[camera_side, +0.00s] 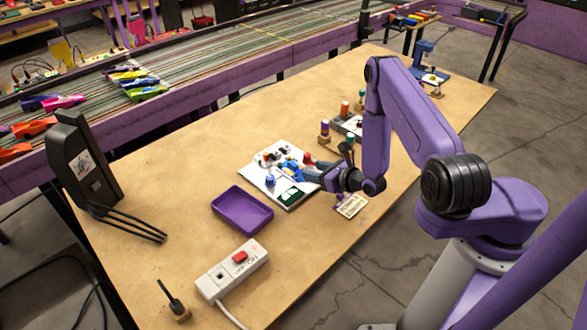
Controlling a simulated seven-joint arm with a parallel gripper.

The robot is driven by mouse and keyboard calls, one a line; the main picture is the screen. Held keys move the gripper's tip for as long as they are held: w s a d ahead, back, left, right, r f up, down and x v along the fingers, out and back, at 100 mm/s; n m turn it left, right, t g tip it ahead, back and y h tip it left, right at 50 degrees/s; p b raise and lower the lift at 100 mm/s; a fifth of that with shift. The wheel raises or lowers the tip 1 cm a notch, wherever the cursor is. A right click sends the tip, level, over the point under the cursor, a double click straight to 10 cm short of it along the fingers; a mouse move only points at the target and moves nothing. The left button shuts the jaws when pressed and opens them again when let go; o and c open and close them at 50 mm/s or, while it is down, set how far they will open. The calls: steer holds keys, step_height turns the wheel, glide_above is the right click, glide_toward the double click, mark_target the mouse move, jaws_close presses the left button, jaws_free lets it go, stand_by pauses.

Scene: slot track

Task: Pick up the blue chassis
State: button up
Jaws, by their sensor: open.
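A small blue piece that looks like the blue chassis (291,168) lies on a white board (258,170) near the middle of the wooden table. My gripper (309,173) is low over the board's right side, just right of the blue piece, with its fingers pointing left toward it. It is open. The gap between the fingers is too small to make out, and I cannot tell whether a finger touches the piece. My gripper hides part of the board's right side.
The board also holds a blue knob-like item (270,180), a dark green piece (291,197) and small parts. A purple tray (242,210) and a white power strip (232,270) lie nearer. A tag (351,205), bottles (325,133) and a black stand (85,170) are around.

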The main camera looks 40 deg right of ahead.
mark_target(294, 164)
steer(key=shift+x, duration=4.3)
steer(key=shift+d+r, duration=0.1)
jaws_close()
